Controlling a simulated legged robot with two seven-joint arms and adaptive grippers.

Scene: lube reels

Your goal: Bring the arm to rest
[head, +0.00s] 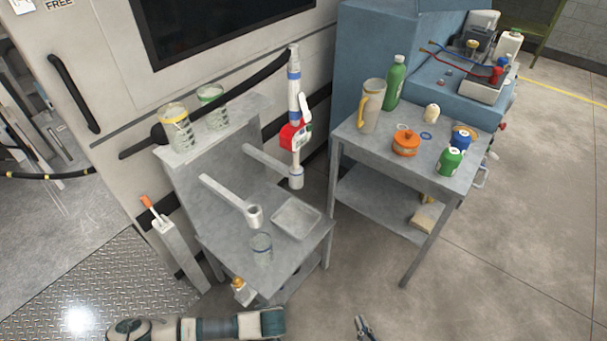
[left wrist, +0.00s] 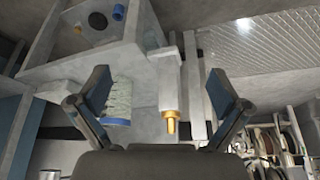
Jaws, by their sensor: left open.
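My left arm (head: 200,327) lies along the bottom edge of the head view, in front of the grey stand; its gripper is not visible there. In the left wrist view my left gripper (left wrist: 165,88) is open, its two dark fingers wide apart with nothing held between them. A brass-tipped fitting (left wrist: 170,120) shows beyond the fingers, with no visible contact. My right gripper (head: 362,327) is only partly visible at the bottom edge of the head view, over bare floor. Whether it is open or shut cannot be told.
The grey stand (head: 222,238) holds glass jars and a tray (head: 297,217). A brass-tipped fitting (head: 240,287) is at its front. A side table (head: 375,150) to the right carries a jug (head: 371,105), bottles and an orange pot (head: 406,143). Floor at lower right is clear.

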